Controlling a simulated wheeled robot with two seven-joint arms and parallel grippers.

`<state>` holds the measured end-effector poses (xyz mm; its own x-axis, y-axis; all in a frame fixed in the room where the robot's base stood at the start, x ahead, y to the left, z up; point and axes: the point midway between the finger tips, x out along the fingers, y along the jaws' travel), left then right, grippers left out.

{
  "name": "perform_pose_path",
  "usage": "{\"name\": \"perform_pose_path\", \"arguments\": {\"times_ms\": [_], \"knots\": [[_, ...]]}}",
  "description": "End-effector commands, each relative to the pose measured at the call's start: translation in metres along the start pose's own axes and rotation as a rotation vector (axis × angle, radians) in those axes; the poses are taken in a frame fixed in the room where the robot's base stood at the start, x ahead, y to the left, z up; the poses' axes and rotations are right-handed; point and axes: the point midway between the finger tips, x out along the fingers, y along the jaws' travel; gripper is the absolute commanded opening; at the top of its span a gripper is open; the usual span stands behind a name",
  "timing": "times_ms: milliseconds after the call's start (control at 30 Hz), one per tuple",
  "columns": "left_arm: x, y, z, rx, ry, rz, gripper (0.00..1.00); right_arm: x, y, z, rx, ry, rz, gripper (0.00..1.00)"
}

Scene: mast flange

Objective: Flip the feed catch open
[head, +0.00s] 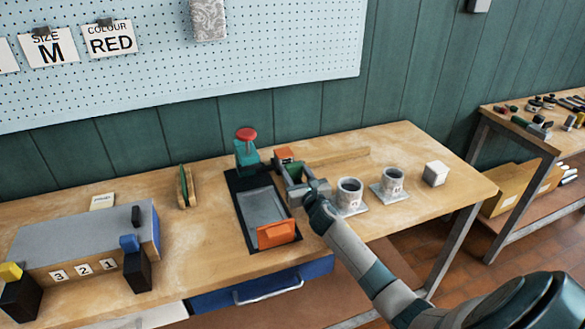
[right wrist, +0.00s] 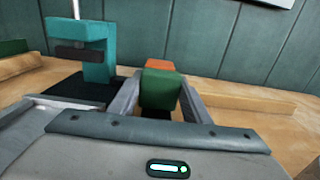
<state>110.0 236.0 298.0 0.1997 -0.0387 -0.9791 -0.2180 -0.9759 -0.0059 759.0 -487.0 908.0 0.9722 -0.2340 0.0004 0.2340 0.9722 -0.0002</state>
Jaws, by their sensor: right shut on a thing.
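My right gripper (head: 297,182) is at the right side of the press station, with its fingers pointing to the back. Its fingers are shut on a green block (head: 295,170), which also shows between them in the right wrist view (right wrist: 161,90). An orange piece (head: 283,154) sits just behind the green block; I cannot tell whether they are joined. An orange flap (head: 277,234) stands at the front of the grey tray (head: 262,205). I cannot tell for sure which part is the feed catch. My left gripper is not in view.
A teal press with a red knob (head: 247,136) stands behind the tray. Two cups (head: 349,192) (head: 391,183) and a white cube (head: 434,174) stand to the right. A grey box numbered 3, 2, 1 (head: 85,240) is at left. The bench's front right is clear.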

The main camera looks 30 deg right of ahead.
Motion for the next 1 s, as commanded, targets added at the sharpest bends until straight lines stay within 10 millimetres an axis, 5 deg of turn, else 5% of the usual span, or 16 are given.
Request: {"name": "perform_pose_path", "arguments": {"times_ms": [67,100,200,667,1000], "knots": [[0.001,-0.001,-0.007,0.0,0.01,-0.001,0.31,-0.001,0.001,-0.003,0.0,0.004,0.001,0.03],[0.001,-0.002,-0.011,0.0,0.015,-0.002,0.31,-0.001,0.001,-0.003,0.0,0.004,0.001,0.46],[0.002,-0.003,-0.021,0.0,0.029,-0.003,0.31,-0.001,0.001,-0.003,0.0,0.004,0.001,0.62],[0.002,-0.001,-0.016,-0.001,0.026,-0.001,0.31,-0.006,0.0,-0.002,-0.001,0.003,0.0,0.62],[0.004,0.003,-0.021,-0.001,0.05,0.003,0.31,-0.047,0.0,-0.004,-0.002,0.003,0.002,0.62]]}}
